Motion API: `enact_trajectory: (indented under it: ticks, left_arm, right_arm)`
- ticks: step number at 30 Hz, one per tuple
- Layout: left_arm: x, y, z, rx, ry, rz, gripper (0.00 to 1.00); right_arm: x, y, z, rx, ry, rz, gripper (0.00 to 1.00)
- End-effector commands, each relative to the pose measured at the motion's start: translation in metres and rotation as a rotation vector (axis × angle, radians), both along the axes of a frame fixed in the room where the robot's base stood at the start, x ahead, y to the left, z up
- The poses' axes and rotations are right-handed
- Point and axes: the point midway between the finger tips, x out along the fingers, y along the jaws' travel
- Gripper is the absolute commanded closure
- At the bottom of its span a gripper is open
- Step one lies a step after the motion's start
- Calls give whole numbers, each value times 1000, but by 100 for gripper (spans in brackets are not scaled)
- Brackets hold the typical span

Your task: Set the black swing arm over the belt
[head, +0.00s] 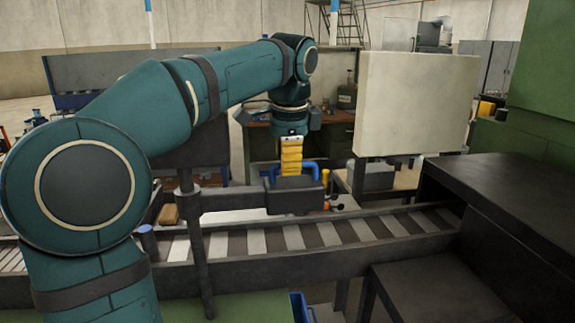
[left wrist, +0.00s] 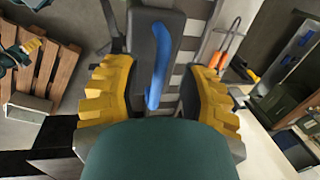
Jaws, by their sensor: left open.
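The black swing arm (head: 235,202) reaches right from an upright post at the near side of the slatted belt (head: 290,237). Its dark end block (head: 295,197) appears above the belt's far edge; how far it overlaps is unclear. A blue handle (head: 312,168) is on the block and also shows in the left wrist view (left wrist: 158,65). My left gripper (head: 291,165) points down at the handle. Its yellow fingers (left wrist: 160,92) are open on either side, apart from it. A teal and yellow part (left wrist: 22,50), seemingly my right gripper, shows small in the left wrist view; its jaws are unclear.
A pale panel (head: 417,103) stands right of my left gripper. A black housing (head: 510,215) covers the belt's right end. Orange-handled tools (left wrist: 230,42) lie beyond the belt. A wooden pallet (left wrist: 48,75) is on the near-side floor.

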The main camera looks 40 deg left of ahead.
Motion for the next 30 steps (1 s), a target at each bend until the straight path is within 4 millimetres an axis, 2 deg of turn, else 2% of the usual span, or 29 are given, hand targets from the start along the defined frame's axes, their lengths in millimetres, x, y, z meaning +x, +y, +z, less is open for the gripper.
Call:
enact_trajectory:
  ticks: [10, 13, 14, 30]
  left_arm:
    - [0, 1, -2, 1, -1, 1, 58]
    - [0, 1, -2, 1, -1, 1, 93]
    - [0, 1, -2, 1, -1, 1, 100]
    - [0, 1, -4, -2, 6, 4, 100]
  right_arm:
    - [0, 0, 0, 0, 1, 0, 33]
    - [0, 0, 0, 0, 1, 0, 33]
    - [0, 0, 0, 0, 1, 0, 33]
    - [0, 0, 0, 0, 0, 0, 33]
